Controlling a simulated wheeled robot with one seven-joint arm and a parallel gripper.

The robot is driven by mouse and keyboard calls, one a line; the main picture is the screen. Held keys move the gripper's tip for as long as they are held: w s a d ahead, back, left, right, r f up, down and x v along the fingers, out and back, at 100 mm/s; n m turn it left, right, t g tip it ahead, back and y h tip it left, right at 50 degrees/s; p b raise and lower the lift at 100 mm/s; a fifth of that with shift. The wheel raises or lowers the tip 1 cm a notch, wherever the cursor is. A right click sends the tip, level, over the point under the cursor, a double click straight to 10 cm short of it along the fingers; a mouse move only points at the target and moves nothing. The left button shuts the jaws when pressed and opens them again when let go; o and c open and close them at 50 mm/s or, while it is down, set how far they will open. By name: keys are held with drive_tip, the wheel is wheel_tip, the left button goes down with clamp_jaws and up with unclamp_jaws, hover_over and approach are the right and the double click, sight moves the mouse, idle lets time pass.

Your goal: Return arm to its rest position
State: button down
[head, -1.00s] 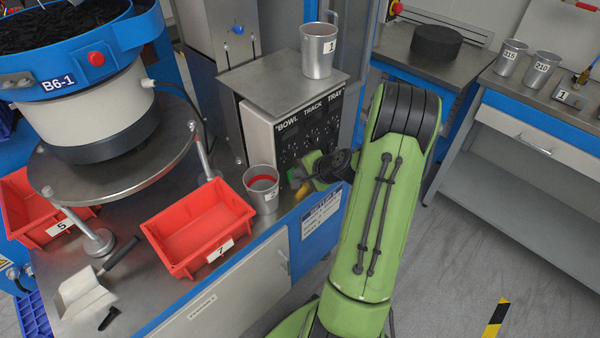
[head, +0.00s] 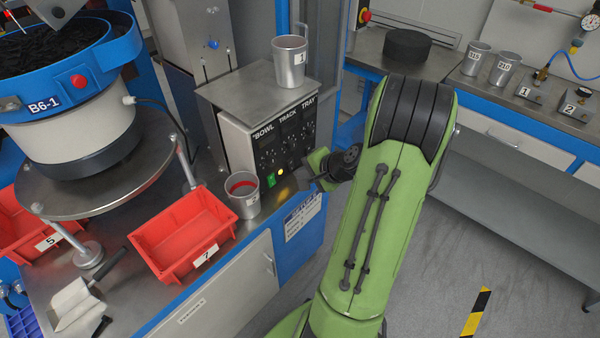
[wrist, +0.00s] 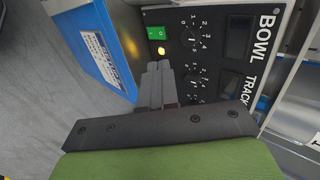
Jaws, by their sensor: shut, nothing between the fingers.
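My green arm (head: 385,200) rises in the middle of the head view, bent at a dark joint. My gripper shows in the wrist view (wrist: 158,82) with its grey fingers together and nothing between them. It is in front of the lower part of the control box (head: 280,140), near a green switch (wrist: 156,33) and a lit yellow lamp (wrist: 161,51). I cannot tell the gap between the fingertips and the panel. In the head view, the wrist partly hides the fingers.
A metal cup (head: 243,196) with a red inside stands beside the box, and another cup (head: 290,62) stands on top. Red bins (head: 182,236), a scoop (head: 75,303) and the bowl feeder (head: 75,110) are at left. Open floor (head: 430,260) lies at right.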

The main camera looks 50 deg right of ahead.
idle(0.4)
drive_tip(key=s+a+r+n+g+p, duration=0.2)
drive_tip(key=a+r+n+g+p, duration=0.3)
drive_tip(key=a+r+n, duration=0.95)
drive_tip(key=s+a+r+n+t+p, duration=0.1)
drive_tip(key=s+a+r+n+p, duration=0.2)
drive_tip(key=s+a+r, duration=0.6)
drive_tip(key=s+a+p, duration=0.1)
drive_tip(key=s+a, duration=0.2)
drive_tip(key=shift+s, duration=0.35)
drive_tip(key=shift+a, duration=0.1)
